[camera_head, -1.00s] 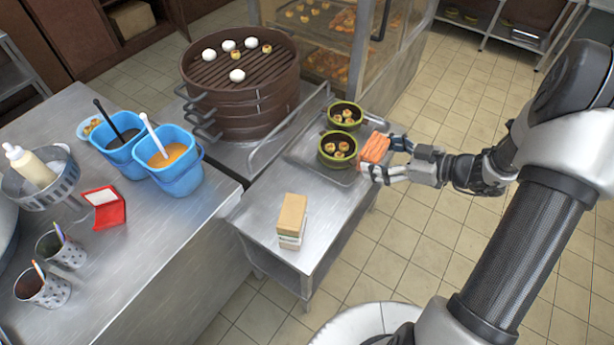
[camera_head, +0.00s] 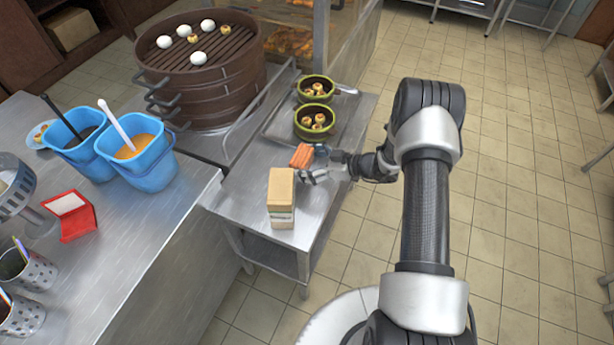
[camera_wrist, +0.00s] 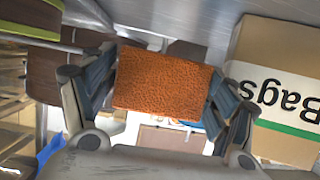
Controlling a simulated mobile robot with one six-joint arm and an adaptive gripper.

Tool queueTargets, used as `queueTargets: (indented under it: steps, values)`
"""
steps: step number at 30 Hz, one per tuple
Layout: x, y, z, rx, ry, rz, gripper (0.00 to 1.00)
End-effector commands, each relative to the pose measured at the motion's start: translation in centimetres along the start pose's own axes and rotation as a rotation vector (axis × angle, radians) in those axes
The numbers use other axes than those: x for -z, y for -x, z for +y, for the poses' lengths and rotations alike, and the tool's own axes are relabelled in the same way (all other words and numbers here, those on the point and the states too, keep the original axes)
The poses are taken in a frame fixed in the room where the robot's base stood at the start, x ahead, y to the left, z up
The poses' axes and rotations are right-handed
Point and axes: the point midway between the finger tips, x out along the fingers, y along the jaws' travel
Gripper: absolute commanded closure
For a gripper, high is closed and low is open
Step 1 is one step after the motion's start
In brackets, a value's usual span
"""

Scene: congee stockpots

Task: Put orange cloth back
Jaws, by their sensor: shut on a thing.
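The folded orange cloth (camera_head: 302,155) is in my gripper (camera_head: 313,163), by the right edge of the steel side table (camera_head: 246,187). In the wrist view the cloth (camera_wrist: 162,82) fills the space between the two fingers (camera_wrist: 155,92), which press on its left and right sides. The cloth is just behind and to the right of the tan bags box (camera_head: 281,190). I cannot tell from the head view how far it is above the table.
Two green bowls with buns (camera_head: 315,121) stand on a tray behind the cloth. A brown steamer (camera_head: 203,80) is at the back left. Blue tubs (camera_head: 150,165) and a red box (camera_head: 75,222) stand on the left counter. The bags box (camera_wrist: 275,90) is close on the right in the wrist view.

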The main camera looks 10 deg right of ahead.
Motion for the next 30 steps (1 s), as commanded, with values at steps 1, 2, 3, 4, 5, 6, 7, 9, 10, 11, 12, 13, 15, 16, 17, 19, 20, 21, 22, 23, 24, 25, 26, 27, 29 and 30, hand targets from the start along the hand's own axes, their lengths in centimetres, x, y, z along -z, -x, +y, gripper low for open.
queueTargets:
  steps: [1, 2, 3, 4, 5, 6, 7, 9, 10, 11, 12, 13, 15, 16, 17, 19, 20, 21, 22, 23, 24, 25, 26, 27, 29, 30]
  values:
    - [-0.8, -0.3, 0.0, 0.0, 0.0, 0.001, 0.4]
    - [-1.1, -0.5, 0.0, 0.0, 0.0, 0.001, 0.4]
    - [-1.3, -0.6, 0.0, 0.0, 0.0, 0.001, 0.4]
    - [-1.4, -0.6, 0.0, -0.001, 0.0, 0.001, 0.4]
    - [-1.6, -0.7, 0.0, -0.001, 0.0, 0.001, 0.4]
    - [-1.7, -0.7, 0.1, -0.001, 0.001, 0.001, 0.4]
    - [-1.9, -0.8, 0.1, -0.001, 0.001, 0.001, 0.4]
    - [-2.7, -1.1, 0.0, -0.001, 0.0, 0.001, 0.4]
    - [-3.2, -1.3, 0.0, 0.0, 0.0, 0.0, 0.4]
    - [-3.7, -1.5, 0.0, 0.0, -0.001, 0.0, 0.4]
    - [-4.3, -1.8, 0.0, 0.0, 0.0, 0.0, 0.4]
    - [-4.7, -2.0, 0.0, -0.001, 0.0, 0.001, 0.4]
    - [-5.4, -2.2, 0.0, -0.001, 0.0, 0.001, 0.4]
    - [-5.5, -2.3, 0.0, -0.001, 0.001, 0.001, 0.4]
    - [-5.5, -2.3, 0.1, -0.001, 0.001, 0.001, 0.4]
    - [-5.4, -2.3, 0.1, -0.001, 0.002, 0.001, 0.4]
    - [-5.4, -2.2, 0.1, -0.001, 0.002, 0.001, 0.4]
    - [-5.4, -2.2, 0.1, -0.001, 0.002, 0.001, 0.4]
    - [-5.4, -2.2, 0.1, -0.001, 0.001, 0.001, 0.4]
    - [-5.4, -2.2, 0.1, -0.001, 0.001, 0.001, 0.4]
    - [-5.5, -2.3, 0.0, -0.001, 0.001, 0.001, 0.4]
    - [-5.5, -2.3, 0.0, -0.001, 0.001, 0.001, 0.4]
    - [-5.6, -2.3, 0.0, -0.001, 0.001, 0.001, 0.4]
    - [-5.8, -2.4, 0.0, -0.001, 0.001, 0.001, 0.4]
    - [-5.7, -2.4, 0.0, -0.001, 0.001, 0.0, 0.17]
    - [-5.7, -2.4, 0.0, -0.001, 0.001, 0.0, 0.15]
